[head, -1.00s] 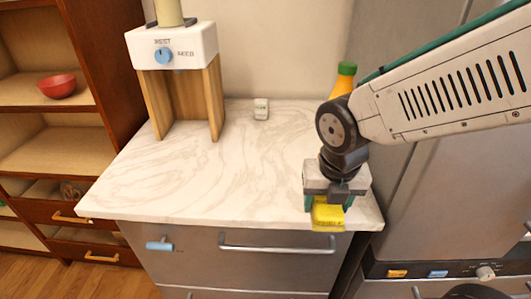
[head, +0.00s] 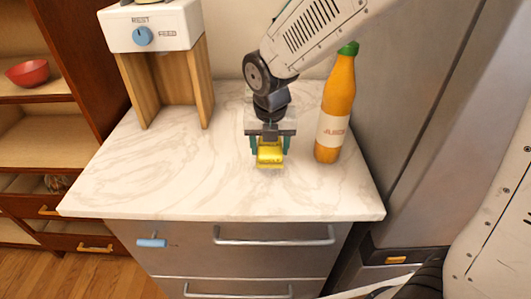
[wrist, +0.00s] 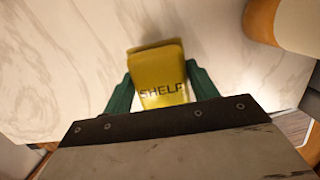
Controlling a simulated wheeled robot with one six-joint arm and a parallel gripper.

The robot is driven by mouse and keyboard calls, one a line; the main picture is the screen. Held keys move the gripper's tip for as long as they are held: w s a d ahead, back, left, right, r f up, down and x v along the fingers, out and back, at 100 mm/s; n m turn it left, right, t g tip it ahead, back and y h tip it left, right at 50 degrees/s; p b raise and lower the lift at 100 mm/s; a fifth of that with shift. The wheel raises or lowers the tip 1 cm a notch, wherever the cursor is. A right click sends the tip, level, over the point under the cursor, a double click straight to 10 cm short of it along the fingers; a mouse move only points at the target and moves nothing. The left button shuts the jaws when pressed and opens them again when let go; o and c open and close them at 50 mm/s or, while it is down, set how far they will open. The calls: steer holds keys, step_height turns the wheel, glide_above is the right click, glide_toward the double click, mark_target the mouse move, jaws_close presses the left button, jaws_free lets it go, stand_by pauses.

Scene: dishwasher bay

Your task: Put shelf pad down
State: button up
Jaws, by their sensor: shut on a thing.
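The shelf pad (head: 270,155) is a yellow block, and the word SHELF shows on it in the wrist view (wrist: 160,75). My gripper (head: 270,146) is shut on it, with one green finger on each side. The pad is over the marble counter (head: 150,180), right of its middle. I cannot tell whether the pad touches the counter or is a little above it. In the wrist view my gripper (wrist: 160,92) holds the pad between both fingertips.
An orange bottle (head: 335,110) with a green cap stands close to the right of my gripper. A white dispenser with a blue knob (head: 150,30) stands on wooden legs at the back left. The counter's left and front are clear. A red bowl (head: 27,73) sits on the shelf at left.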

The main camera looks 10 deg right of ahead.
mark_target(266, 153)
steer(key=shift+w+a, duration=0.3)
steer(key=shift+w, duration=0.15)
step_height(266, 153, down, 4)
steer(key=shift+w+a+r, duration=0.1)
steer(key=shift+w+r, duration=0.05)
steer(key=shift+f, duration=0.25)
